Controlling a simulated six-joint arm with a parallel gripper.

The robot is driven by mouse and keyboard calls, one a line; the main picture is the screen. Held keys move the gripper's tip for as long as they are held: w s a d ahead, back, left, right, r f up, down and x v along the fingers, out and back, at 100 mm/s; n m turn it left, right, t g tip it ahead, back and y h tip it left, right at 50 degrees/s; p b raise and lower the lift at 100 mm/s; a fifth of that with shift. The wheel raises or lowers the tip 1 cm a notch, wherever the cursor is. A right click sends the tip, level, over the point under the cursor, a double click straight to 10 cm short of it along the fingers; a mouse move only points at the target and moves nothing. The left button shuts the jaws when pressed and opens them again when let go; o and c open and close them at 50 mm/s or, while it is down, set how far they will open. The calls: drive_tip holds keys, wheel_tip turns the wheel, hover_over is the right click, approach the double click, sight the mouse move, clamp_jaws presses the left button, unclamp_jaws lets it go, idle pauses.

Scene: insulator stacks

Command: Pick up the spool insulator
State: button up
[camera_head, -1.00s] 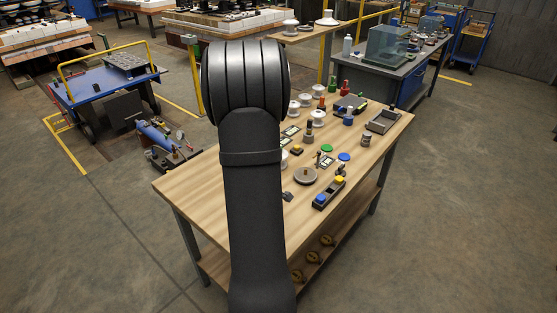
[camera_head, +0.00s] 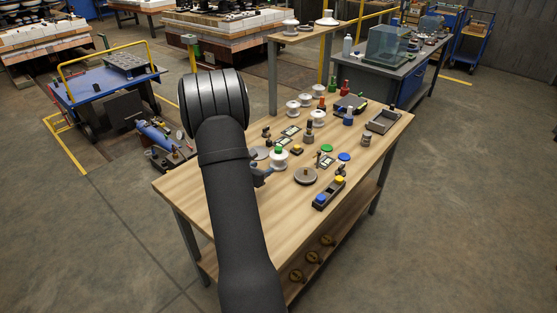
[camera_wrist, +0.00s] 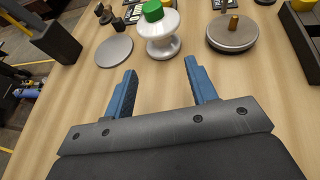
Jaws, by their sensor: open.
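A white, glossy spool-shaped insulator with a green top (camera_head: 279,160) stands upright on the wooden workbench (camera_head: 197,190). It also shows in the wrist view (camera_wrist: 159,32), at the top centre, just beyond my fingertips. My gripper (camera_wrist: 161,68) is open, with two blue fingers apart and bare bench between them. The insulator is in front of the gap between the fingers, apart from them. In the head view my gripper (camera_head: 262,174) is mostly hidden behind my arm, close to the insulator's near left side.
A flat grey disc (camera_wrist: 114,51) lies left of the insulator. A round metal plate with a brass stud (camera_wrist: 232,34) sits to its right. Several more white insulators (camera_head: 318,117) stand farther back. A dark box with blue and yellow buttons (camera_head: 329,193) is at the right.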

sight(276, 162)
drive_tip(key=x, duration=1.2)
drive_tip(key=shift+w+d+f, duration=0.2)
drive_tip(key=shift+w+f, duration=0.05)
drive_tip(key=shift+c, duration=0.2)
